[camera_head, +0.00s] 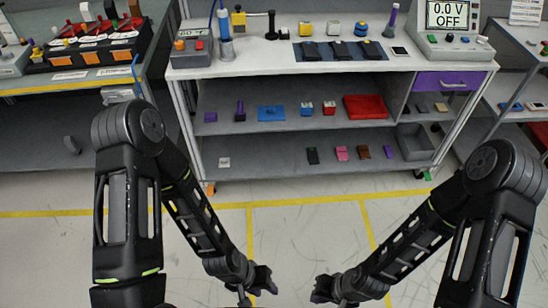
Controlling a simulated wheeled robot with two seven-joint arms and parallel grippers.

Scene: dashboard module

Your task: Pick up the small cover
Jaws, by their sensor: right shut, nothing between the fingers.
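My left gripper (264,280) hangs low at the bottom middle of the head view, above the floor and well in front of the workbench. Its fingers are small and dark, and I cannot tell whether they are open. My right gripper (320,290) is just right of it, shut and empty. Both are apart from every object. I cannot tell for sure which thing is the small cover. Small dark pieces (341,49) lie in a row on a dark mat on the bench top. Small flat pieces, such as a pink one (342,153), lie on the lowest shelf.
The workbench (260,60) has a top and two lower shelves. Its top holds a meter reading "0.0 V OFF" (449,15), a grey device (190,47) and blue parts. The middle shelf holds a red tray (365,107). A purple drawer (446,81) is at right. Floor in front is clear.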

